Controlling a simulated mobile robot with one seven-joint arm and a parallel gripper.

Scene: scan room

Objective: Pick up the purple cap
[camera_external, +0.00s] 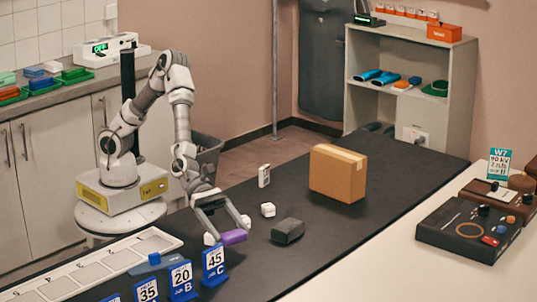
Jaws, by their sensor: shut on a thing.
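The purple cap (233,237) is between the fingertips of my gripper (226,232), low over the dark table (330,240). My gripper is shut on the cap and reaches down from the arm at the left. I cannot tell whether the cap touches the table or is slightly above it.
A cardboard box (338,173) stands farther back. Blue number stands (213,263) and a white sectioned tray (95,268) are in front and left.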

